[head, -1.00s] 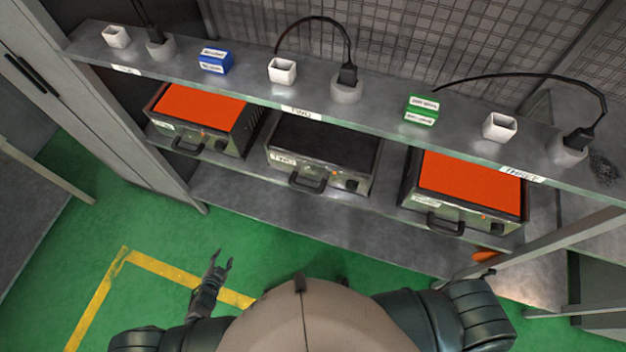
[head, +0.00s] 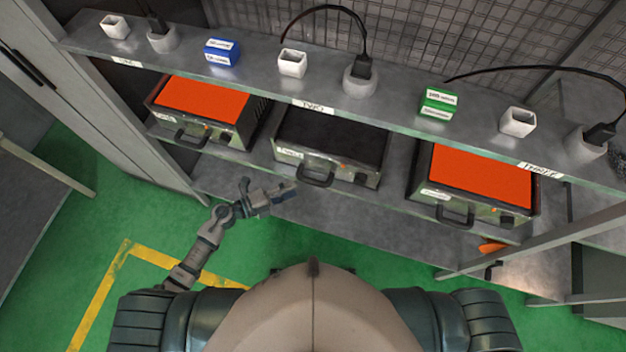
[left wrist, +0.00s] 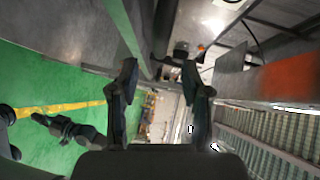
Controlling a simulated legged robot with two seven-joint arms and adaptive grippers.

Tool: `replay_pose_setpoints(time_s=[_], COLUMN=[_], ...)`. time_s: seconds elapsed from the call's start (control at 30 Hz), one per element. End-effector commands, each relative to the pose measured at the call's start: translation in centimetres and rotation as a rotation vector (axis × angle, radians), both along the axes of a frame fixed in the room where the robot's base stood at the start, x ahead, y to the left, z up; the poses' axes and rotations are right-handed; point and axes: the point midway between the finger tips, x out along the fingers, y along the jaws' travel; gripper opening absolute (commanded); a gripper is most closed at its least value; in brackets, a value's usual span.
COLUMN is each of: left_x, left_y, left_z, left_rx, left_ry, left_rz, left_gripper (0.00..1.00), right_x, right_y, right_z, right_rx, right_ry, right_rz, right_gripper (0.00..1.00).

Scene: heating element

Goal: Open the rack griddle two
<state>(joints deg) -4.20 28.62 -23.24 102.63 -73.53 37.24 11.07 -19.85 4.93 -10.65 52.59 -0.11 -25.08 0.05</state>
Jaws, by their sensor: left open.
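Griddle two (head: 329,146) is the middle unit on the rack, with a flat black top and a dark front handle (head: 316,177). It sits below the shelf label "TWO". My left gripper (head: 268,188) is open and empty, in front of the rack and just left of the handle, apart from it as far as I can tell. In the left wrist view, its two fingers (left wrist: 160,76) are spread with nothing between them. A dark jointed part (left wrist: 66,128) at the left there looks like my right gripper, but its jaws are unclear.
Griddles with orange tops stand to the left (head: 203,102) and right (head: 470,178). The upper shelf (head: 255,80) overhangs them and carries white, blue and green blocks and cabled plugs. An orange object (head: 491,247) is at the lower right. Green floor lies open in front.

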Motion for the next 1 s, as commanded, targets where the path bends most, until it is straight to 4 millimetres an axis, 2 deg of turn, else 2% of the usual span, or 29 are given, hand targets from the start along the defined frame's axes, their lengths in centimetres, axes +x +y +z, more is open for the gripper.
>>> replay_pose_setpoints(time_s=[0.03,0.2,0.4,0.77,0.8,0.93,1.0], left_x=[0.7,2.2,3.3,3.6,3.6,3.6,3.6], left_y=[-1.2,-4.4,-6.8,-7.3,-7.2,-7.2,-7.2], left_z=[0.0,-0.6,-1.0,-1.2,-1.2,-1.2,-1.2], left_rx=[-0.005,-0.003,-0.001,0.000,0.000,0.000,0.001], left_ry=[-0.001,-0.001,-0.001,0.000,0.001,0.001,0.001], left_rz=[0.002,0.002,0.002,0.002,0.002,0.002,0.002], left_gripper=[0.47,0.47,0.47,0.47,0.45,0.12,0.00], right_x=[-0.1,-0.5,-0.6,-0.5,-0.5,-0.5,-0.5], right_y=[0.0,-0.1,0.0,-0.1,-0.1,-0.2,-0.2], right_z=[0.0,-0.2,-0.3,-0.3,-0.3,-0.3,-0.2], right_rx=[0.000,-0.001,0.001,0.001,0.001,-0.002,-0.002], right_ry=[-0.001,0.003,0.003,0.001,0.001,0.002,0.002], right_rz=[0.000,0.001,0.001,0.001,0.002,0.002,0.002], right_gripper=[0.00,0.00,0.00,0.00,0.00,0.00,0.00])
